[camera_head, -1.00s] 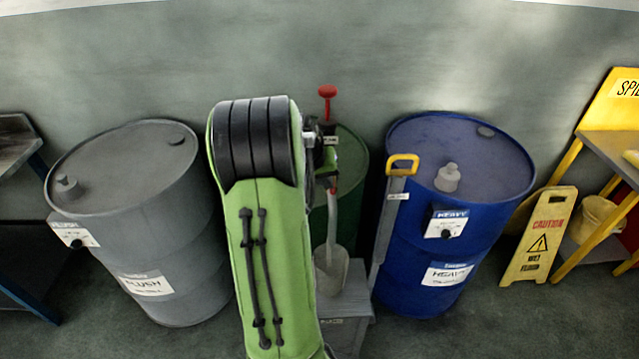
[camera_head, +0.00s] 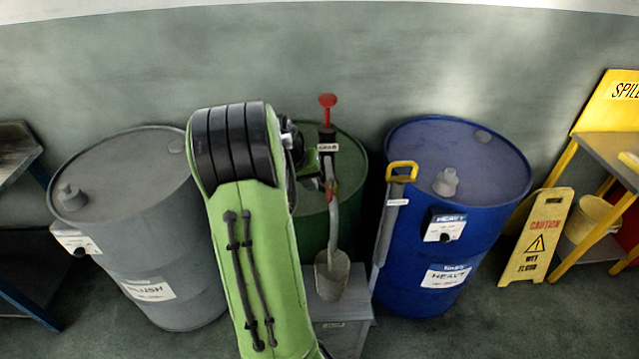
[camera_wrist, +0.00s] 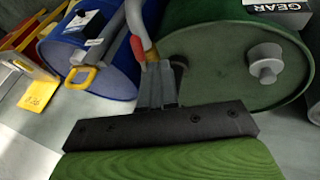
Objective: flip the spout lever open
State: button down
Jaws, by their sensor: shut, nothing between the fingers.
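A green drum (camera_head: 313,228) stands in the middle, partly hidden by my arm. A pump with a red T-handle (camera_head: 327,101) rises from it, and a grey spout hose (camera_head: 334,228) runs down from the pump. A small red lever (camera_head: 331,190) sits on the spout; its red part also shows in the wrist view (camera_wrist: 138,48), just left of my fingertips. My gripper (camera_wrist: 163,68) is shut and empty, its tips close to the spout and the lever. I cannot tell whether they touch. A grey jug (camera_head: 331,276) stands below the hose end.
The jug stands on a grey box (camera_head: 338,312). A blue drum (camera_head: 450,245) with a yellow-handled tool (camera_head: 402,170) leaning on it is at right, a grey drum (camera_head: 150,245) at left. A yellow caution sign (camera_head: 538,238) stands far right.

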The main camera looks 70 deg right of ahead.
jog(key=v, duration=1)
jog(key=m+g+p, duration=0.2)
jog(key=m, duration=0.1)
send_near(330, 191)
notch_tip(330, 191, down, 6)
jog(key=w, duration=0.3)
jog(key=s, duration=0.1)
jog(key=s+d, duration=0.1)
jog(key=s, duration=0.2)
jog(key=shift+d+f, duration=0.25)
jog(key=shift+d, duration=0.05)
